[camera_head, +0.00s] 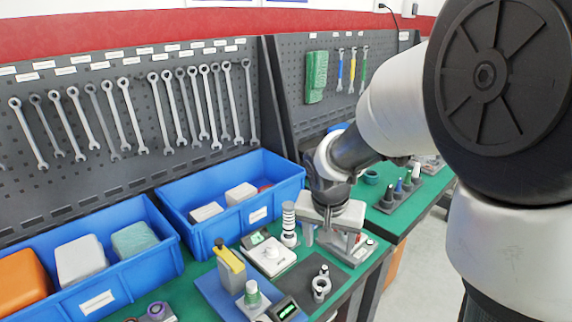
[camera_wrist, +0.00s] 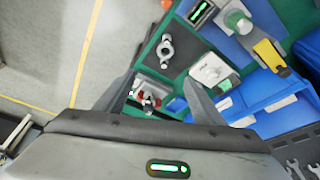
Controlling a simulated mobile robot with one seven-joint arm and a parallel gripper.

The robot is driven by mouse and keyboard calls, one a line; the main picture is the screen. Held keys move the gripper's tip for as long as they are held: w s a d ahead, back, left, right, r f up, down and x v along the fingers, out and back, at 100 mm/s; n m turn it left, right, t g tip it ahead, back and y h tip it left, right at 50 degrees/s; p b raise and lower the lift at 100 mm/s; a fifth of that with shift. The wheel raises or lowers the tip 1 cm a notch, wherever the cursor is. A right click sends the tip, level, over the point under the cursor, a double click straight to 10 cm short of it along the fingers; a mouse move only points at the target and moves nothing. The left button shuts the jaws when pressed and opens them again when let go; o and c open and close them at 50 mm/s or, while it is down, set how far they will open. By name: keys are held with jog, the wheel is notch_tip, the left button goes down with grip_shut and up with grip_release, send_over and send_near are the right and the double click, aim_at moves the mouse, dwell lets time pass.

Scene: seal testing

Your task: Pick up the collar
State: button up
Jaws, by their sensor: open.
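A grey metal ring-shaped part with a raised stub, which looks like the collar (camera_head: 321,287), stands on a dark mat near the front edge of the green bench. It also shows in the wrist view (camera_wrist: 166,48), beyond the fingertips. My gripper (camera_head: 330,238) is above the bench, behind and slightly right of this part in the head view. In the wrist view my gripper (camera_wrist: 158,80) has its two fingers spread, with nothing held between them. A grey fixture with a red part (camera_wrist: 150,93) shows between the fingers, below them.
Blue bins (camera_head: 232,220) line the back below hanging wrenches. A second green bench (camera_head: 418,195) stands beyond a gap.

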send_near(322, 286)
jog(key=shift+m+g, duration=0.3)
jog(key=shift+m, duration=0.1)
jog(key=x, duration=0.4)
jog(key=b+x, duration=0.1)
jog(key=x, duration=0.1)
jog(key=shift+w, duration=0.25)
jog(key=shift+r, duration=0.1)
jog(key=c, duration=1.2)
